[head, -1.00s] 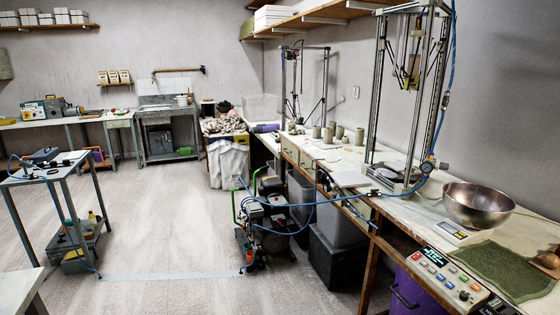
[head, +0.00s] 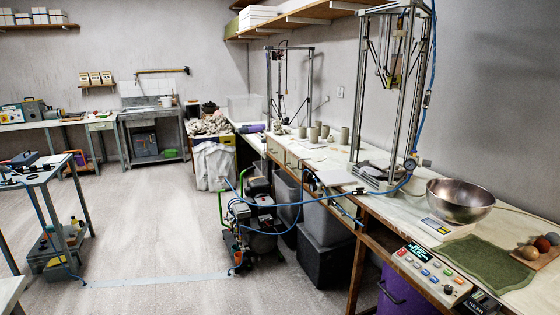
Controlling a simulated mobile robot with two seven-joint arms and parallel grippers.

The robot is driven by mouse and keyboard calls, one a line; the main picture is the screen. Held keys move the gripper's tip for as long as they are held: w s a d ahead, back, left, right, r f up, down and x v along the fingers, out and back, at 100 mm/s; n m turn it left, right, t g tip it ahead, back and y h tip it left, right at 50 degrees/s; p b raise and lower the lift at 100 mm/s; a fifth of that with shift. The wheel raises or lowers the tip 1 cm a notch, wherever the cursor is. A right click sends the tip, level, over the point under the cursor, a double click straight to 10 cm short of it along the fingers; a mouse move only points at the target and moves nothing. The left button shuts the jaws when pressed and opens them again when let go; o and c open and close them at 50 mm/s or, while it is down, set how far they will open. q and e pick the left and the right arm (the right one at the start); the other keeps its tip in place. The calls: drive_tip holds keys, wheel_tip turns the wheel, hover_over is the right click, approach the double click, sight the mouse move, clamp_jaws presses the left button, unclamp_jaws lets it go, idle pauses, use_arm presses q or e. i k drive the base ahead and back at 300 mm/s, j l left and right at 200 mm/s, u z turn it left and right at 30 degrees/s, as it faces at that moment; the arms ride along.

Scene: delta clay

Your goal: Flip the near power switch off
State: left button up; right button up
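A dark box with lettering that looks like "NEAR" (head: 480,303) sits at the front edge of the right workbench, partly cut off by the bottom of the head view. Its switch position is too small to tell. A control panel (head: 433,275) with a lit display and several coloured buttons lies just left of it. The nearer tall frame machine (head: 362,110) stands on the same bench, farther back. Neither of my grippers shows in the head view.
A metal bowl (head: 460,201), a green mat (head: 468,262) and a wooden board with balls (head: 532,258) occupy the right workbench (head: 400,208). A compressor (head: 250,222) with blue hoses stands on the floor beside grey bins. The floor (head: 150,225) at left centre is mostly open.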

sight(402, 251)
drive_tip(key=i+l+z, duration=0.15)
drive_tip(key=z, duration=0.3)
drive_tip(key=i+l+z, duration=0.15)
drive_tip(key=z, duration=0.25)
drive_tip(key=l, duration=0.1)
